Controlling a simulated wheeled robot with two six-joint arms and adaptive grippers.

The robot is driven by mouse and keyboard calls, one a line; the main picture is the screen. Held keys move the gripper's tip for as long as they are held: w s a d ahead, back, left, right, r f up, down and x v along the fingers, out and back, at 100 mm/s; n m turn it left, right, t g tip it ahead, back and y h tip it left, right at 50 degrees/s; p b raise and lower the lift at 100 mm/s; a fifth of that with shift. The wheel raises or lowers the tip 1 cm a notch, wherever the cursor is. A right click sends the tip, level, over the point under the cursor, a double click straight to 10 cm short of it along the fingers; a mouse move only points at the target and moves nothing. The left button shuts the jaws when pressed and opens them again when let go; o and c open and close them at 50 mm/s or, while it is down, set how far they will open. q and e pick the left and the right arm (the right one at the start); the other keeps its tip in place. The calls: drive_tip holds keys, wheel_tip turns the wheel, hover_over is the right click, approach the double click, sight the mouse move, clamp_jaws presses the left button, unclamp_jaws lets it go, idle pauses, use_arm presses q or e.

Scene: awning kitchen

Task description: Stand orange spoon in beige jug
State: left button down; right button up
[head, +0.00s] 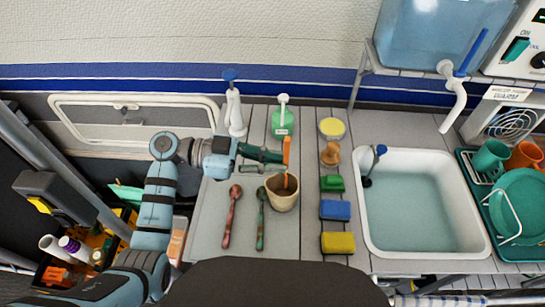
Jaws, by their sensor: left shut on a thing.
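The beige jug (283,201) stands on the grey counter, left of the sponges, with its opening up. The orange spoon (287,148) is held nearly upright over the jug. Its lower part reaches down to the jug's mouth and appears to be inside the rim; whether it touches the bottom is hidden. My left gripper (284,158) comes in from the left, above and behind the jug, and is shut on the upper part of the orange spoon. My right gripper is not in view.
A red spoon (232,210) and a green spoon (261,215) lie left of the jug. Green, blue (335,210) and yellow sponges and a wooden brush (330,154) stand to the right, before the sink (425,250).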

use_arm(q)
drive_tip(key=shift+f, duration=0.8)
drive_tip(key=c, duration=1.6)
unclamp_jaws()
drive_tip(key=shift+c, duration=0.2)
